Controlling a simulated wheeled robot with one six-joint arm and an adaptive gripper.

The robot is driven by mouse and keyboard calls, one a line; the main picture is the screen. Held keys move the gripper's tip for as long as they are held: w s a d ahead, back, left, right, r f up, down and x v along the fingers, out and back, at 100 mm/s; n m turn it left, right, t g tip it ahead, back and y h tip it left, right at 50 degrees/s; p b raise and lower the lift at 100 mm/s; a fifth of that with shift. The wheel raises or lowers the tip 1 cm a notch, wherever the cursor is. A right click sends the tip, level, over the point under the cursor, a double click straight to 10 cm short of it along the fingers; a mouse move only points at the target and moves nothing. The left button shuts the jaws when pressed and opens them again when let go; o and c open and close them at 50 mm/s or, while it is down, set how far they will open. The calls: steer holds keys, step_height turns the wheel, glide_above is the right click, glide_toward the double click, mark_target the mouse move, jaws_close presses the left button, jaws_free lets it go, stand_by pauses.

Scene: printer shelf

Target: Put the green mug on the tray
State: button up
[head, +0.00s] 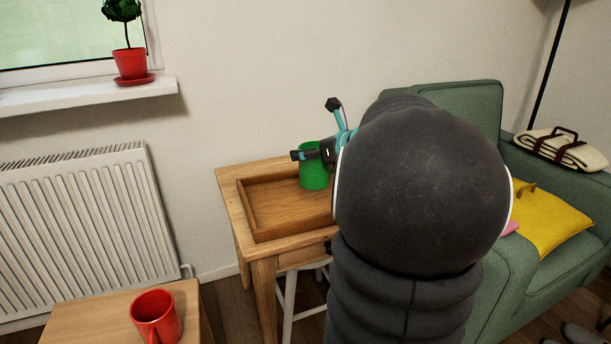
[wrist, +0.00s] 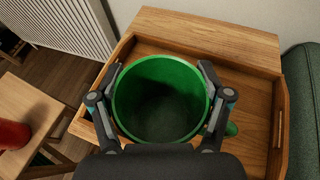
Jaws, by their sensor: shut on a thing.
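The green mug (head: 314,174) is upright at the wooden tray on the small wooden table in the head view. In the wrist view the green mug (wrist: 160,100) is seen from above, its inside empty and its handle at lower right. My gripper (wrist: 160,88) is shut on the mug, with one finger on each side of it. The tray (head: 262,233) shows its left part bare; its right part is hidden behind my arm. In the wrist view the tray (wrist: 262,92) surrounds the mug. I cannot tell whether the mug's base touches the tray floor.
A red mug (head: 155,316) stands on another wooden table (head: 75,322) at lower left. A white radiator (head: 80,210) is on the wall at left. A green armchair (head: 465,105) with a yellow cushion (head: 550,222) stands right of the tray table (head: 232,190).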

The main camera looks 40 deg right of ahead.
steer(key=w+d+f, duration=0.1)
steer(key=w, duration=0.1)
steer(key=w+d+f, duration=0.2)
steer(key=w, duration=0.1)
steer(key=w+d+f, duration=0.1)
steer(key=w+f, duration=0.1)
steer(key=shift+w+d+f, duration=0.2)
steer(key=shift+d, duration=0.2)
steer(key=shift+f, duration=1.95)
steer(key=shift+f+b, duration=0.15)
steer(key=shift+b, duration=0.2)
steer(key=o, duration=1.4)
